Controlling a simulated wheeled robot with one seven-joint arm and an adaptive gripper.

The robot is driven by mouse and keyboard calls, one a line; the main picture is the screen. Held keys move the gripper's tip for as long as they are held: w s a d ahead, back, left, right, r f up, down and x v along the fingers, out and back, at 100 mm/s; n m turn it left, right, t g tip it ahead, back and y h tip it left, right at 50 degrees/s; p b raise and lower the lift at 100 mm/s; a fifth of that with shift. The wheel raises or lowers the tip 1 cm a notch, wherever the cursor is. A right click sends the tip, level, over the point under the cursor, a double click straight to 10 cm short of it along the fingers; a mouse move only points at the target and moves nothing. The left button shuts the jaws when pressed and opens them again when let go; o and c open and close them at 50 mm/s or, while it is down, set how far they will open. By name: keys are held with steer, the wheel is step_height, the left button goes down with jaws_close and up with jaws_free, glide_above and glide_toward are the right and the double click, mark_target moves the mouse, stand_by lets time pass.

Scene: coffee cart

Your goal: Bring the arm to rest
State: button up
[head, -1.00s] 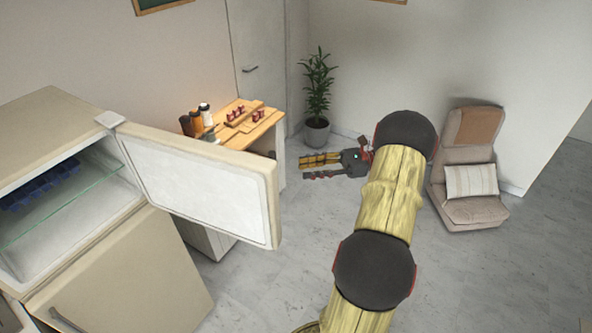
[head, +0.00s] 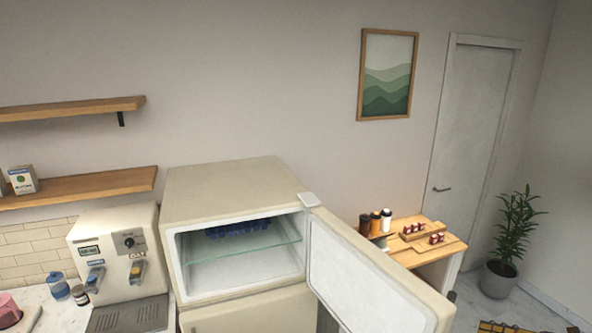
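Only a small part of my gripper (head: 505,327) shows, at the bottom right edge of the head view. A yellow-and-black finger is visible there, in front of the floor by the plant. The other finger is cut off by the frame, so its opening cannot be seen. The rest of my arm is out of view.
The fridge (head: 232,200) has its upper door (head: 365,285) swung open to the right; a blue tray (head: 238,228) lies inside. A coffee machine (head: 118,255) stands left. A wooden-topped cart (head: 425,255) and a potted plant (head: 512,235) stand right.

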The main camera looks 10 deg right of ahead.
steer(key=s+a+f+n+g+h+b, duration=0.3)
steer(key=a+f+n+g, duration=0.2)
steer(key=a, duration=0.2)
steer(key=s+a+f+n+g+h+b, duration=0.25)
steer(key=a+f+n+g, duration=0.2)
steer(key=a, duration=0.25)
steer(key=s+a+n+t+h+b, duration=0.1)
steer(key=a+n+t+h+b, duration=0.1)
steer(key=a+n+b, duration=0.5)
steer(key=s+a+n+t+h+b, duration=0.2)
steer(key=a+n+h+b, duration=0.3)
steer(key=a, duration=1.4)
steer(key=n+b, duration=0.3)
steer(key=n, duration=0.1)
steer(key=shift+a+r+b, duration=0.2)
steer(key=shift+b, duration=0.1)
steer(key=shift+a, duration=0.1)
steer(key=shift+c, duration=0.4)
